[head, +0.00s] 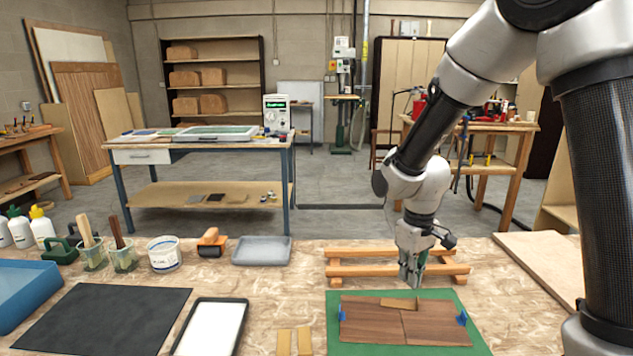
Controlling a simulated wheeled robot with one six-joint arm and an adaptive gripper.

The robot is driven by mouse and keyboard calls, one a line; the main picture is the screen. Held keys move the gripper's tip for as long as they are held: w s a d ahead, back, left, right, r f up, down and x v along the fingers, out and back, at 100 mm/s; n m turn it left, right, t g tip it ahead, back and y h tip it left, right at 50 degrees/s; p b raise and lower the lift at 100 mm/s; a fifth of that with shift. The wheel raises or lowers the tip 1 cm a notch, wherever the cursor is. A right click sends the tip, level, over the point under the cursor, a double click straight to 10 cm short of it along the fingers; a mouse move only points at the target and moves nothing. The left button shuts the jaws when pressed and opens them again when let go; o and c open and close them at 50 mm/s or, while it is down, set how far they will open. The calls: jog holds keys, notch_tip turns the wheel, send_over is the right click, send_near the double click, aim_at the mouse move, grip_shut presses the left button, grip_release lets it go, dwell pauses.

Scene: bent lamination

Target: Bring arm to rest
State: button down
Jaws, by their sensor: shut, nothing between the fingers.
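My arm comes in from the right and bends down over the workbench (290,300) in the head view. My gripper (411,281) points down, shut and empty, in front of a wooden slatted rack (350,268). It is just above the far edge of a green mat (360,350). On the mat lie dark brown veneer pieces (375,322) side by side, with blue tape (342,313) at their outer edges. A small light wooden strip (399,303) lies across their far edge, close below the gripper. I cannot tell whether the fingertips touch anything.
A black sheet (105,318), a white-filled tray (212,330), a grey tray (262,251), a roller (211,242), a white tub (164,254) and brush jars (92,252) stand to the left. A pale board (560,262) lies at right. The bench between the grey tray and mat is mostly clear.

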jog(key=shift+s+d, duration=0.1)
jog(key=shift+s, duration=0.2)
jog(key=s+d+r+m+t, duration=0.2)
jog(key=s+d+r+m, duration=0.1)
jog(key=s+d+r, duration=0.4)
jog(key=s+d+r+m+t, duration=0.2)
jog(key=s+d+r, duration=0.5)
jog(key=s+r, duration=0.4)
jog(key=shift+s+d+r+m, duration=0.2)
jog(key=shift+d+r+m, duration=0.25)
jog(key=shift+r, duration=0.45)
